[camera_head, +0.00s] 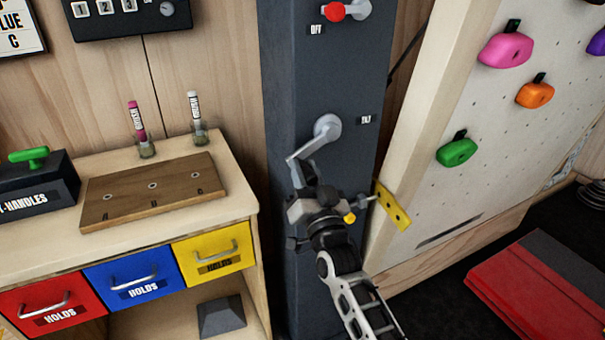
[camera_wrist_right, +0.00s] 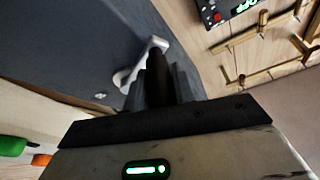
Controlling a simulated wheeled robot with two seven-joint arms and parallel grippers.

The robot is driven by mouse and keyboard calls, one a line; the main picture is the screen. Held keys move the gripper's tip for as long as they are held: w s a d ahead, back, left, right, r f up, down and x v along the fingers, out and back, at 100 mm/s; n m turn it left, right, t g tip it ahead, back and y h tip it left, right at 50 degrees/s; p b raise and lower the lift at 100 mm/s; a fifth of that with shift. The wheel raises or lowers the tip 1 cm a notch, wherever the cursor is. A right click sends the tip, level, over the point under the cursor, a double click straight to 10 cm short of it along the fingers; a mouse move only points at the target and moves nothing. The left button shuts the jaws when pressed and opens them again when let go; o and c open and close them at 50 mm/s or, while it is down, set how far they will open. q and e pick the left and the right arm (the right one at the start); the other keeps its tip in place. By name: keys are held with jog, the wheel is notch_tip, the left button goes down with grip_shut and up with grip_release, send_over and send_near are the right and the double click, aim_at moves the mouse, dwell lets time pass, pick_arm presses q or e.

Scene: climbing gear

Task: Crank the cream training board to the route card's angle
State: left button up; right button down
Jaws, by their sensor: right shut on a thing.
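The cream training board (camera_head: 500,150) leans at the right, with pink, orange and green holds on it. A grey crank (camera_head: 326,128) sits on the dark column (camera_head: 285,85) left of the board. Its arm slants down and left to my right gripper (camera_head: 300,178). My right gripper is shut on the crank's handle, which the fingers mostly hide. In the right wrist view the crank arm (camera_wrist_right: 142,64) runs to the dark fingers (camera_wrist_right: 165,85). A cut-off card (camera_head: 18,28) hangs at top left; no angle is readable on it. My left gripper is not in view.
A second lever with a red knob (camera_head: 334,12) sits higher on the column, above an OFF label. A yellow drilled plate (camera_head: 393,208) is close right of my right gripper. A wooden bench (camera_head: 228,180) stands left, with drawers. A red mat (camera_head: 530,295) lies at lower right.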

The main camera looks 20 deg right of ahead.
jog(key=shift+d+f, duration=0.1)
jog(key=shift+d, duration=0.05)
jog(key=c, duration=1.1)
grip_release()
jog(key=shift+c, duration=0.2)
pick_arm(q)
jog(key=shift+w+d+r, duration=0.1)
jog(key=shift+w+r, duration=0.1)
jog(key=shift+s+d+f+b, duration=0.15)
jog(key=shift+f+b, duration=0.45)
jog(key=shift+b, duration=0.6)
pick_arm(e)
jog(key=v, duration=1.6)
jog(key=s+a+f+n+g+y, duration=0.1)
jog(key=s+a+f+n+g, duration=0.1)
jog(key=s+f+g, duration=0.4)
jog(key=s+a+f+n+g+y, duration=0.2)
jog(key=s+f+n+g, duration=0.3)
jog(key=f, duration=0.8)
jog(key=shift+s+a+f+g+y, duration=0.25)
jog(key=shift+s+g, duration=0.25)
jog(key=shift+s, duration=0.7)
